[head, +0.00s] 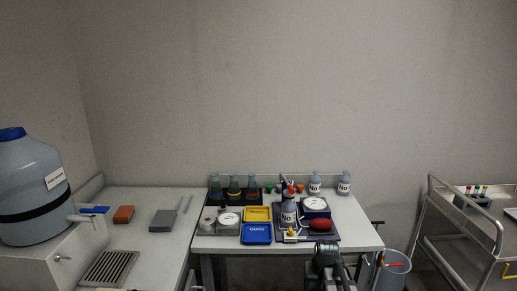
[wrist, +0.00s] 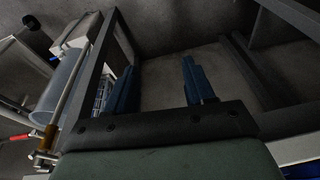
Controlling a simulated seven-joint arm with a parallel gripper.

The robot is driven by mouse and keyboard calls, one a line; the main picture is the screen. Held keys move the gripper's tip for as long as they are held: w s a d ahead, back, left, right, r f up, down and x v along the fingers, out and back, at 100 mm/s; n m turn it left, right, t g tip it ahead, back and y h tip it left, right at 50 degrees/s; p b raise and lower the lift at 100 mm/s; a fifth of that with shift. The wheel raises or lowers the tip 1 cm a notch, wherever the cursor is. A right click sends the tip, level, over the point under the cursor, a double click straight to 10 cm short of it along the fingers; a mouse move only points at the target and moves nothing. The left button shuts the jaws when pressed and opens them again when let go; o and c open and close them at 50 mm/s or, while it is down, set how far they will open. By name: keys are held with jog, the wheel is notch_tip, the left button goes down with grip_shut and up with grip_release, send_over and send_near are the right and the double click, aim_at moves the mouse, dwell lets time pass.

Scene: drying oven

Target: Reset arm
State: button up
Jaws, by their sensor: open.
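In the wrist view my gripper (wrist: 159,84) shows two blue fingers standing well apart. Nothing is between them; behind them are only a grey surface and dark frame bars. In the head view a dark part of my arm (head: 328,262) shows at the front edge of the middle table (head: 365,238), low in the picture. The fingers cannot be made out there.
The table carries bottles (head: 315,183), flasks (head: 234,188), a yellow tray (head: 257,214) and a blue tray (head: 256,234). A bin (head: 394,272) and a metal trolley (head: 450,222) stand right. A large carboy (head: 30,185) is left. In the wrist view, dark frame bars (wrist: 92,65) lie close by.

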jog(key=s+a+f+g, duration=0.1)
jog(key=s+f+g, duration=0.2)
jog(key=s+f, duration=0.8)
jog(key=s+a+f+g, duration=0.1)
jog(key=s+f+g, duration=0.2)
jog(key=s+f, duration=0.8)
jog(key=s+a+f+g, duration=0.1)
jog(key=s+f+g, duration=0.2)
jog(key=s+f, duration=0.8)
jog(key=s, duration=1.1)
jog(key=shift+n, duration=0.4)
jog(key=shift+f, duration=0.1)
